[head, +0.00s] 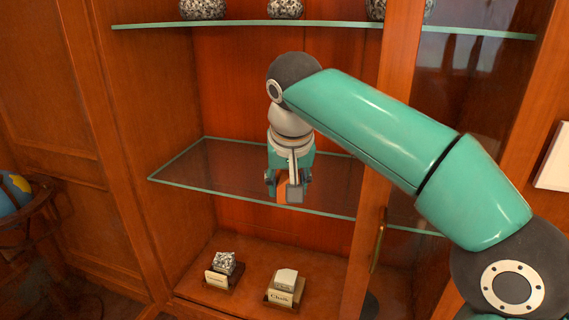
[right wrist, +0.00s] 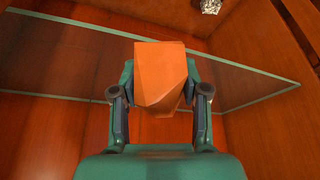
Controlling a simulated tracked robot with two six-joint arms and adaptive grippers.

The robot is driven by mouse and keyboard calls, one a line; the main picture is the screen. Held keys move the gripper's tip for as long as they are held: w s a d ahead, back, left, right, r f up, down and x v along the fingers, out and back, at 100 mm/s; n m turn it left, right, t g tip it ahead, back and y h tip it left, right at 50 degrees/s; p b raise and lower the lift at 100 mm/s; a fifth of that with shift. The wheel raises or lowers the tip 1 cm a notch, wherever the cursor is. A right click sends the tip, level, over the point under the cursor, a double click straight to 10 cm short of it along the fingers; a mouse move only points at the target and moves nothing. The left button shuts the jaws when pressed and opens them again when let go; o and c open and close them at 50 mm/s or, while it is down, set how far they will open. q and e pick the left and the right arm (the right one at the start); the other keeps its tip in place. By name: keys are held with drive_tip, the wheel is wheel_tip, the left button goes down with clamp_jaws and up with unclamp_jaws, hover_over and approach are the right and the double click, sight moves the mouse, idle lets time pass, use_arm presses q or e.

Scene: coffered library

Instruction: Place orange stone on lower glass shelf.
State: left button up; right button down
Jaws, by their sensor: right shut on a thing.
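The orange stone (right wrist: 160,75) is a faceted block in the right wrist view, held between the two fingers of my right gripper (right wrist: 160,95). In the head view my right gripper (head: 287,188) points down, with a little of the stone (head: 282,190) showing between the fingers. It overlaps the front part of the lower glass shelf (head: 205,172) in the picture. I cannot tell whether the stone touches the glass. The shelf also shows behind the stone in the right wrist view (right wrist: 60,70). The visible shelf surface is bare. My left gripper is not in view.
An upper glass shelf (head: 240,24) holds several speckled stones. On the cabinet floor stand a speckled stone on a labelled stand (head: 222,268) and a white one on a stand (head: 285,287). A door frame with a handle (head: 378,240) stands right of the gripper. A globe (head: 14,195) is far left.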

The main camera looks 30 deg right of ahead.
drive_tip(key=w+d+p, duration=0.1)
drive_tip(key=w, duration=0.2)
drive_tip(key=w+d+p, duration=0.2)
drive_tip(key=w, duration=0.1)
drive_tip(key=w+d+p, duration=0.1)
drive_tip(key=w+p, duration=0.1)
drive_tip(key=w, duration=0.1)
drive_tip(key=shift+d+r, duration=0.2)
drive_tip(key=shift+d, duration=0.2)
drive_tip(key=shift+w+d+f, duration=0.1)
drive_tip(key=shift+w+d, duration=0.05)
drive_tip(key=shift+w, duration=0.2)
drive_tip(key=shift+f, duration=1.85)
drive_tip(key=shift+f, duration=0.1)
drive_tip(key=c, duration=0.6)
unclamp_jaws()
